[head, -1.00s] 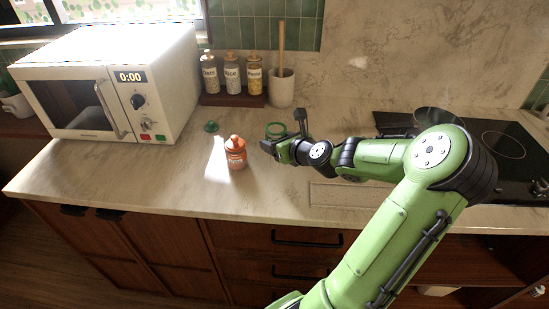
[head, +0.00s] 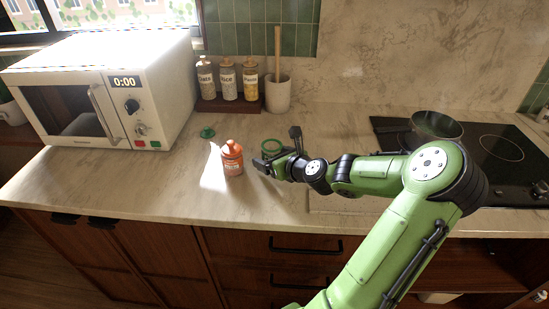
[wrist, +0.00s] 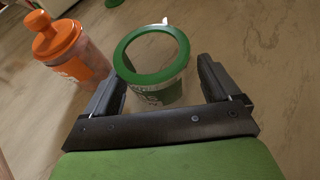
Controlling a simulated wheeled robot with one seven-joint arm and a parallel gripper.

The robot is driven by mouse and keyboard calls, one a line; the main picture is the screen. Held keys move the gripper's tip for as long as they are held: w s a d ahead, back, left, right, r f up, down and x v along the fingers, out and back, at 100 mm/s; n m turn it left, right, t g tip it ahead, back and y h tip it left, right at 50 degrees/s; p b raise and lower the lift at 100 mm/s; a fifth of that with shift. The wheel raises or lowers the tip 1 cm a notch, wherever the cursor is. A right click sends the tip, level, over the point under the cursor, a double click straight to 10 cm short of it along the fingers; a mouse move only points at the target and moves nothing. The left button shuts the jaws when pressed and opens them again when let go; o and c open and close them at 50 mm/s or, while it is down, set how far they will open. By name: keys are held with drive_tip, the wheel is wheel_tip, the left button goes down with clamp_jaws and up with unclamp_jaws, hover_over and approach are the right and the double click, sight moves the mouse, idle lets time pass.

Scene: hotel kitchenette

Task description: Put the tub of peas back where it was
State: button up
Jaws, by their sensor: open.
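The tub of peas (head: 266,144) is a small clear tub with a green rim and a green and white label. It stands upright on the counter, partly hidden by my gripper in the head view. In the wrist view the tub (wrist: 160,92) sits ahead of the palm, between the two finger lines. My gripper (head: 281,149) is open, with one finger on each side of the tub. In the wrist view my gripper (wrist: 160,75) shows a gap on the right of the tub; contact on the left is unclear.
An orange-capped bottle (head: 232,160) stands close left of the tub. A small green lid (head: 207,132) lies behind it. A microwave (head: 110,90) is at left, labelled jars (head: 228,82) and a utensil crock (head: 278,95) are behind, and a pan (head: 436,126) is on the cooktop at right.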

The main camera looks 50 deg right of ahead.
drive_tip(key=shift+s+r, duration=0.25)
drive_tip(key=p+v, duration=0.4)
drive_tip(key=v, duration=0.7)
drive_tip(key=shift+r, duration=0.1)
drive_tip(key=shift+s+a, duration=0.15)
drive_tip(key=shift+s, duration=0.15)
